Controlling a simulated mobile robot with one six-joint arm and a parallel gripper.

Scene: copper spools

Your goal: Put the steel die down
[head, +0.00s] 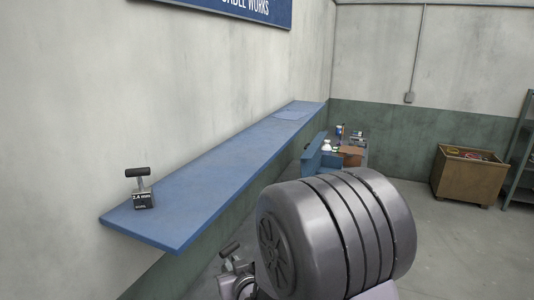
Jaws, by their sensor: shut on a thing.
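In the head view, a dark cylindrical handle (229,249) shows low in the picture, left of my large grey arm link. It looks like the top of the steel die, and its body is mostly hidden. My gripper (238,265) is at this handle, shut on it, and largely hidden by my arm. It is in front of the blue shelf and lower in the picture than the shelf's near edge. A similar block (144,199) with a black T-shaped handle and white lettering stands upright on the near left end of the shelf.
The long blue shelf (220,160) runs along the left wall, mostly bare, with a flat blue plate (291,114) at its far end. Beyond stands a small cluttered blue bench (318,158). A wooden crate (464,184) and a rack (520,150) are at right. Open floor lies between.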

